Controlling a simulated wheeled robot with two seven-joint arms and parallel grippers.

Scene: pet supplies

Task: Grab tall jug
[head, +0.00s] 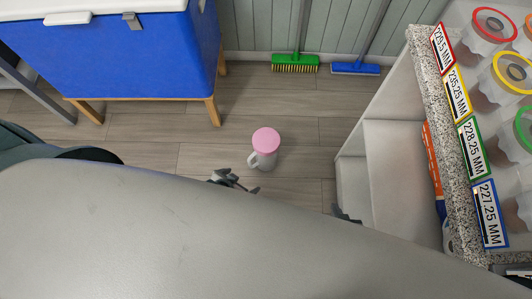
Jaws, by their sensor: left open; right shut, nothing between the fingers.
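The tall jug (264,159) stands upright on the wooden floor in the middle of the head view. It has a pink lid, a pale grey-white body and a handle on its left side. My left gripper (246,187) is open and empty, just below and to the left of the jug in the picture, apart from it. My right gripper (345,215) shows only as a dark tip at the lower right, near the shelf unit; it is shut and empty. Most of both arms is hidden behind my large grey body part in front.
A blue cooler box (120,55) on wooden legs stands at the upper left. A green broom (295,61) and a blue broom (356,68) lean at the back wall. Floor around the jug is clear.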

